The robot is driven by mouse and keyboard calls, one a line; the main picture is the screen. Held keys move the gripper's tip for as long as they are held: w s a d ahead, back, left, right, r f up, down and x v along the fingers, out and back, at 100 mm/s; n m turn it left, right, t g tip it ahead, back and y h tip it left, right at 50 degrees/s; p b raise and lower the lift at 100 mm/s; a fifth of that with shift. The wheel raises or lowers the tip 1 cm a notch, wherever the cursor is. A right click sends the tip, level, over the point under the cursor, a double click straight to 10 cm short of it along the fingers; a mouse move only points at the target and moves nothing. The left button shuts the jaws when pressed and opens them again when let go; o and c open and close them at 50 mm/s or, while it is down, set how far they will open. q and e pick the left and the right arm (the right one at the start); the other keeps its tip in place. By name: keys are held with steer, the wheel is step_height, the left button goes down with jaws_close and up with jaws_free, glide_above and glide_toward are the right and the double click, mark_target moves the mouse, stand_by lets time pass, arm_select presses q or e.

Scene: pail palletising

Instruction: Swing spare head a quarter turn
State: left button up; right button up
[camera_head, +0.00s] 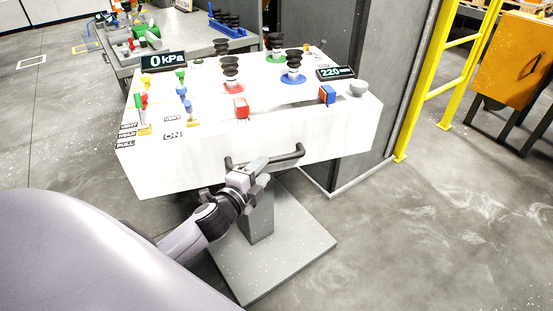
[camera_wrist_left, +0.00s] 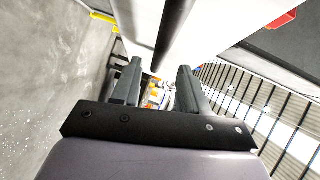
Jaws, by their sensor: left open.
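The spare head is a white block (camera_head: 200,165) on a grey pedestal, with black suction cups on red and blue bases on top. A black bar handle (camera_head: 287,156) runs along its near face. My left gripper (camera_head: 258,167) is at the left part of this handle, with its fingers apart. In the left wrist view the dark handle bar (camera_wrist_left: 172,30) runs down towards the gap between the open fingers (camera_wrist_left: 158,72). I cannot tell whether the fingers touch it. My right gripper is not in view.
The pedestal has a wide grey base plate (camera_head: 290,245) on the floor. A grey cabinet (camera_head: 345,100) stands close behind on the right, then a yellow rail (camera_head: 420,90). A grey bench (camera_head: 180,55) stands behind. Floor at the right front is clear.

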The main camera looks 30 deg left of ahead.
mark_target(271, 162)
arm_select(q)
steer(key=shift+w+a+f, duration=0.1)
steer(key=shift+w+f, duration=0.1)
steer(key=shift+w, duration=0.9)
steer(key=shift+w+a+f, duration=0.1)
steer(key=shift+w+f, duration=0.05)
steer(key=shift+w, duration=0.9)
steer(key=shift+w+a+f, duration=0.1)
steer(key=shift+w+f, duration=0.1)
steer(key=shift+w, duration=0.9)
steer(key=shift+d, duration=0.1)
jaws_close()
